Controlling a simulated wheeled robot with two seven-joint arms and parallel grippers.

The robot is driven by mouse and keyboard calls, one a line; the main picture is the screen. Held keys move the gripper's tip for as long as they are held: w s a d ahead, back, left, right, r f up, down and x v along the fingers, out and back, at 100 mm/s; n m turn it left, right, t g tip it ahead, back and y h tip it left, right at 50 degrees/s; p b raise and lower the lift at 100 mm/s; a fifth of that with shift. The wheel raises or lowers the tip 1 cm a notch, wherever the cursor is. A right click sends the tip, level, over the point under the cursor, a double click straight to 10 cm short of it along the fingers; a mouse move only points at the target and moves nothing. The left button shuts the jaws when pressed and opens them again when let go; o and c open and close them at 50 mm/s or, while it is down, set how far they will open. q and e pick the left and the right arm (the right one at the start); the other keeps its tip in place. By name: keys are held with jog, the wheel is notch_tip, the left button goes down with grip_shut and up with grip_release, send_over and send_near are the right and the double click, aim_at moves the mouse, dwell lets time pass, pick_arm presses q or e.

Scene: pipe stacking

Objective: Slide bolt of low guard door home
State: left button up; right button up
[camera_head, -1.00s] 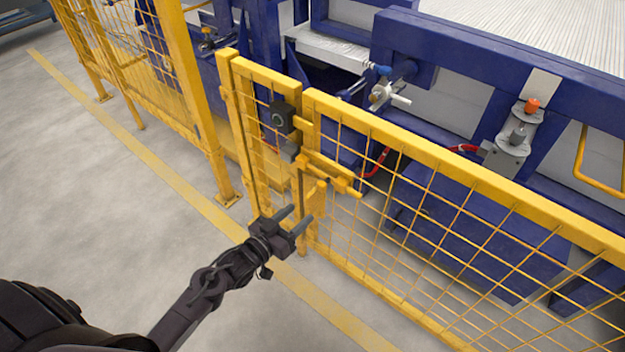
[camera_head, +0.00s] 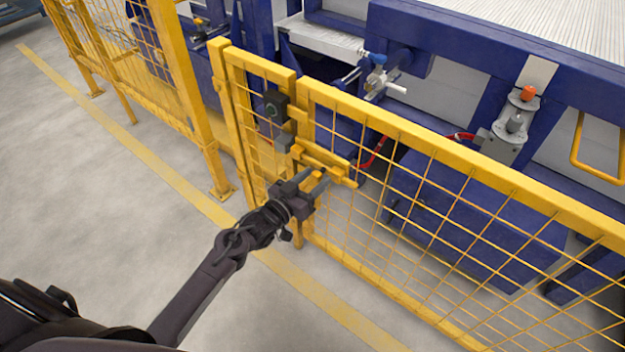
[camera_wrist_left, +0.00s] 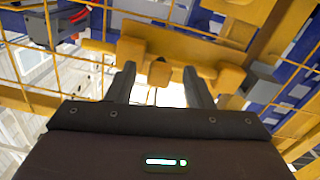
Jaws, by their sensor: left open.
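The low guard door (camera_head: 440,152) is a yellow frame with wire mesh, standing beside a yellow post section (camera_head: 228,100). Its yellow bolt (camera_head: 335,167) lies along the door near the gap between the two frames. The bolt also shows in the left wrist view (camera_wrist_left: 180,62), with a short yellow knob (camera_wrist_left: 159,73) sticking out towards me. My left gripper (camera_head: 318,178) is open at the bolt. In the left wrist view its two fingers stand on either side of the knob, with visible gaps. My right gripper is not in view.
A black box (camera_head: 275,104) and a grey block (camera_head: 285,142) sit on the frame by the bolt. Blue machinery (camera_head: 470,210) stands behind the mesh. A taller yellow fence (camera_head: 185,90) is at the left. The grey floor (camera_head: 110,220) in front is clear.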

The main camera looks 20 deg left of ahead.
pick_arm(q)
grip_shut()
jog(key=shift+a, duration=0.1)
jog(key=a, duration=0.2)
jog(key=w+a, duration=0.2)
jog(key=a, duration=0.1)
jog(key=shift+a, duration=0.3)
grip_release()
jog(key=shift+a, duration=0.1)
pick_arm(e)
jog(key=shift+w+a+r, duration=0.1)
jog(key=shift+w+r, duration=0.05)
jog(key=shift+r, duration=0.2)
